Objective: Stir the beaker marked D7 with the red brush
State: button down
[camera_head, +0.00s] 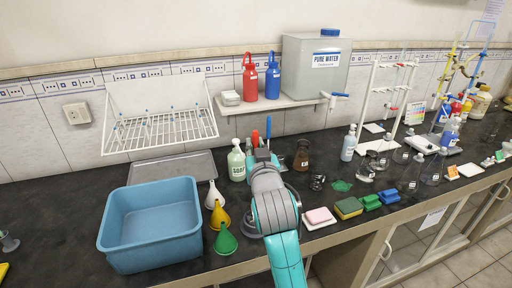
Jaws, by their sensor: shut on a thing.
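My gripper (262,155) is at the back of the black bench, beside the soap bottle, and mostly hidden by my own wrist. The red brush (255,138) shows as a short upright red handle at the gripper's tip, and the gripper appears shut on it. Its lower end is hidden. A blue handle (268,127) stands upright just right of it. Several small clear glass vessels stand to the right, one a small glass (317,182) with a dark label. The marks are too small to read, so I cannot tell which beaker is D7.
A blue basin (152,228) and white, yellow and green funnels (225,240) are left of my arm. The soap bottle (237,164) is close to the gripper. A brown flask (301,156), sponges (348,208) and a white stand (388,105) are to the right.

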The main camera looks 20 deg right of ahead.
jog(key=shift+a+f, duration=0.1)
jog(key=shift+f, duration=6.45)
jog(key=shift+d, duration=0.2)
